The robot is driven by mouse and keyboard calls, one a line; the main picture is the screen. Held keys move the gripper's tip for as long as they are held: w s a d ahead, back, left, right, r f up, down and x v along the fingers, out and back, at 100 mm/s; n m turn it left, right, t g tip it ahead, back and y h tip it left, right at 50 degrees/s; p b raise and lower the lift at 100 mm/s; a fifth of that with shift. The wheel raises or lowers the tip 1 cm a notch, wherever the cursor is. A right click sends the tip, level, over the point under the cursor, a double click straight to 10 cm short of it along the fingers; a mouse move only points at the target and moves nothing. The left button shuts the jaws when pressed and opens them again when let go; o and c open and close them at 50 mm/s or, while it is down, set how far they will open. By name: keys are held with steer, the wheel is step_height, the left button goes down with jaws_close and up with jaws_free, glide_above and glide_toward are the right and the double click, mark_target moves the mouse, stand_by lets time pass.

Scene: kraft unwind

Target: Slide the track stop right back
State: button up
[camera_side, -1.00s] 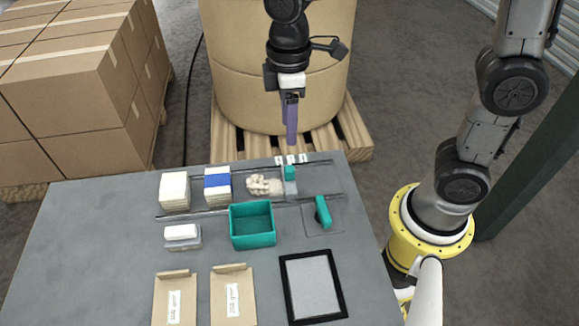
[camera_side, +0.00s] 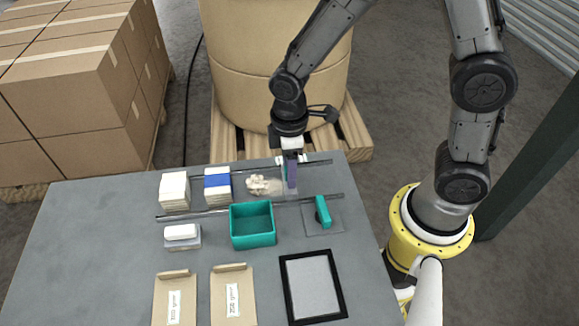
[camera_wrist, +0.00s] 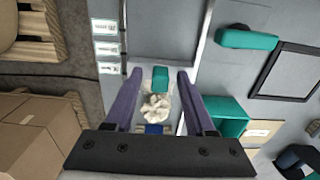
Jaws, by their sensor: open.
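The track stop shows in the wrist view as a teal block (camera_wrist: 160,79) between the two rails. My gripper (camera_wrist: 159,73) is open, with one purple finger on each side of the block. In the side view my gripper (camera_side: 291,174) points down at the right part of the track and mostly hides the teal block. The stop's pale plate (camera_side: 290,194) shows below it. I cannot tell whether the fingers touch the block. The near rail (camera_side: 300,201) and the far rail run left to right.
Crumpled pale paper (camera_side: 260,185) lies just left of the stop. A blue-banded stack (camera_side: 217,187) and a white stack (camera_side: 174,191) stand farther left. A teal bin (camera_side: 252,225) and a teal-handled tool (camera_side: 323,212) sit nearer. White labels (camera_wrist: 105,27) lie along one rail.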

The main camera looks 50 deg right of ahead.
jaws_close()
stand_by(1.4)
